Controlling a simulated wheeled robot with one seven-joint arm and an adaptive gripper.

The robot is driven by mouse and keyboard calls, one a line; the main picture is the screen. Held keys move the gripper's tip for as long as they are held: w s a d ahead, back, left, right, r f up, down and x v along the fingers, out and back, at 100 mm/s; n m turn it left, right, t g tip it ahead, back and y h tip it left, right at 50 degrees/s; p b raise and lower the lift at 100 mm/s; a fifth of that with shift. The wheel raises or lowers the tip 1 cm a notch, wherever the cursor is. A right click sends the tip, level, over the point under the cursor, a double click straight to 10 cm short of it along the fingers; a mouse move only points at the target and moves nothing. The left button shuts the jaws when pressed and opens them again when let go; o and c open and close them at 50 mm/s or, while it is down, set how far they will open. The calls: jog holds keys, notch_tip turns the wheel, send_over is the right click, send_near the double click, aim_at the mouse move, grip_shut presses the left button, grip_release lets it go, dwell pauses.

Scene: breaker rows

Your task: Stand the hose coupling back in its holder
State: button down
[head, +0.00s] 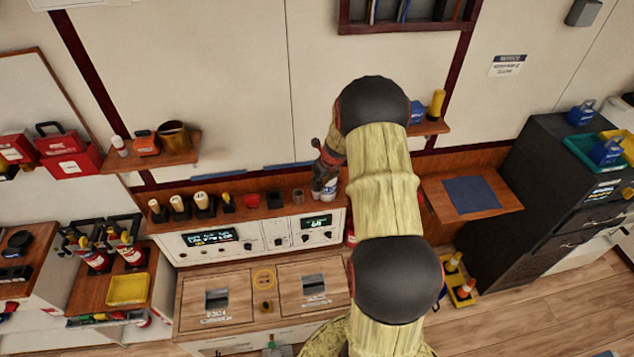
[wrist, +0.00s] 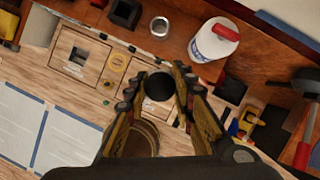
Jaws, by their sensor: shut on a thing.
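My gripper (wrist: 160,90) is shut on a dark, round-ended piece (wrist: 159,86), seen end-on between the fingertips in the wrist view. It looks like the hose coupling, but its full shape is hidden. A brown ringed part (wrist: 142,136) shows behind it, between the fingers; I cannot tell whether it belongs to it. In the head view my gripper (head: 325,168) is above the right part of the counter shelf, partly behind my arm. A black square holder (wrist: 125,12) that looks empty stands on the shelf; it also shows in the head view (head: 274,201).
A grey metal cup (wrist: 159,27) and a white bottle with a red cap (wrist: 214,40) stand near the holder. Several bottles in black stands (head: 180,208) line the shelf's left. A panel with displays (head: 210,237) lies below. The wooden worktop (head: 205,310) is mostly clear.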

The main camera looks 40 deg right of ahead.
jog(key=shift+r+p, duration=1.9)
jog(key=shift+r, duration=0.15)
jog(key=shift+w, duration=0.1)
